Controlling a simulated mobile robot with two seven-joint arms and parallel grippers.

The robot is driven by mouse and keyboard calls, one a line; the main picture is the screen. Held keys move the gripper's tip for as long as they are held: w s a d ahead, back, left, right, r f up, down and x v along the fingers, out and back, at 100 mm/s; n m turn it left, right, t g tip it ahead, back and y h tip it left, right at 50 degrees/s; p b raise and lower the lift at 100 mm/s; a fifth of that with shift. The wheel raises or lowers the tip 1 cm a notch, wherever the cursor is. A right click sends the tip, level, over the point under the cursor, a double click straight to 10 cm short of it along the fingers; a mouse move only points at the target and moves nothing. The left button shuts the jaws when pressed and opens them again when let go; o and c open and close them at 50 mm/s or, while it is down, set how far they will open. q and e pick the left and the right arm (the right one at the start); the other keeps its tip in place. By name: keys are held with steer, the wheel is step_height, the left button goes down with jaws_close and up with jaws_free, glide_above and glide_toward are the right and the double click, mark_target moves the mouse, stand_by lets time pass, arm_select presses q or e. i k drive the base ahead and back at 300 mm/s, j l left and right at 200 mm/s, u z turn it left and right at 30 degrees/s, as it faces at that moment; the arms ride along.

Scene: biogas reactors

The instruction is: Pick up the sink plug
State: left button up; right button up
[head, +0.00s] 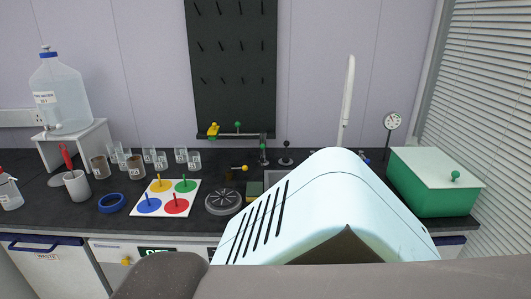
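I cannot pick out a sink plug with certainty. A dark grey round disc with a ribbed top (223,202) lies on the black counter left of my arm. A white board (165,212) beside it carries yellow (161,186), green (185,186), blue (149,205) and red (176,204) discs with small knobs. Part of what seems to be a sink (277,177) shows behind my large pale arm link, which hides most of that area. Neither of my grippers shows in the head view.
A green box with a pale lid (432,190) stands at the right. A blue ring (112,203), a white cup (77,186), several glass beakers and a water jug (60,92) on a stand (73,140) are at the left. Blinds (490,110) close off the right side.

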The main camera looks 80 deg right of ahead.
mark_target(285, 160)
steer(key=z, duration=2.75)
